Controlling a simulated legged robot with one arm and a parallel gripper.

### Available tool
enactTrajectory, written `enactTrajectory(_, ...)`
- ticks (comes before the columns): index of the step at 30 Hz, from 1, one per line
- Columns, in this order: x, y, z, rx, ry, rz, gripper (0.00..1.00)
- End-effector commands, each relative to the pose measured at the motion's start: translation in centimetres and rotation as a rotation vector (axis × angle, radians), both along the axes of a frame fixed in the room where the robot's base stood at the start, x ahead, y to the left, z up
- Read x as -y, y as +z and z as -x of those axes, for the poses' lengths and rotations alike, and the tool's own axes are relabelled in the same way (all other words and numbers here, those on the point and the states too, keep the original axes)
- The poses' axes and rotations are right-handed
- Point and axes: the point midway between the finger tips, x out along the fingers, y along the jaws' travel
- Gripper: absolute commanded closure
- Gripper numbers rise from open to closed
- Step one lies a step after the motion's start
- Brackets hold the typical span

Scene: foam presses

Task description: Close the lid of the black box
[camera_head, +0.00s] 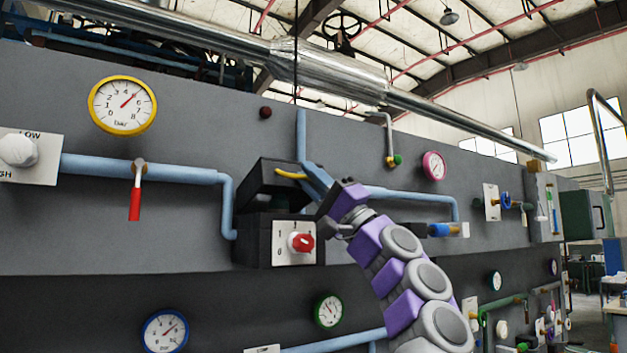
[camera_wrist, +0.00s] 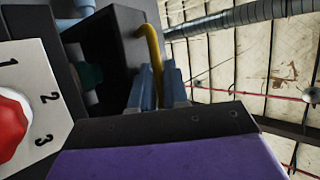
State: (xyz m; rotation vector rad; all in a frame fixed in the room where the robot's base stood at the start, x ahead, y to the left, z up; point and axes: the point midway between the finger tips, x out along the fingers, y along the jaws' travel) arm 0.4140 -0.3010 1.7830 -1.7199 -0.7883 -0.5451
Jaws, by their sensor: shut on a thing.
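The black box (camera_head: 250,240) is mounted on the grey panel, with a red knob (camera_head: 303,242) on a white numbered plate on its front. Its black lid (camera_head: 268,180) is raised and tilted open above the box. A yellow handle (camera_head: 291,175) is on the lid's front. My gripper (camera_head: 308,174) is at the lid's right front, shut on the yellow handle. In the wrist view, the blue-grey fingers (camera_wrist: 158,86) are on either side of the handle (camera_wrist: 153,48). The lid (camera_wrist: 115,45) and the dark gap below it also show there. The fingers partly hide the handle.
A blue pipe (camera_head: 301,133) runs down behind the lid, and others run to either side. A red-handled valve (camera_head: 135,200) and a yellow gauge (camera_head: 122,105) are to the left. A blue valve (camera_head: 442,230) is to the right. The air before the box is clear beside my arm.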

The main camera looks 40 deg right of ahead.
Motion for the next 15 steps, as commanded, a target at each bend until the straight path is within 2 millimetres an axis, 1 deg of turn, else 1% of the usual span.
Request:
enactTrajectory(1,-0.10,-0.52,-0.16,-0.002,0.001,0.001,1.00)
enactTrajectory(6,-0.08,-0.95,-0.26,-0.003,0.002,0.002,1.00)
enactTrajectory(15,-0.08,-1.00,-0.29,-0.004,0.003,0.001,1.00)
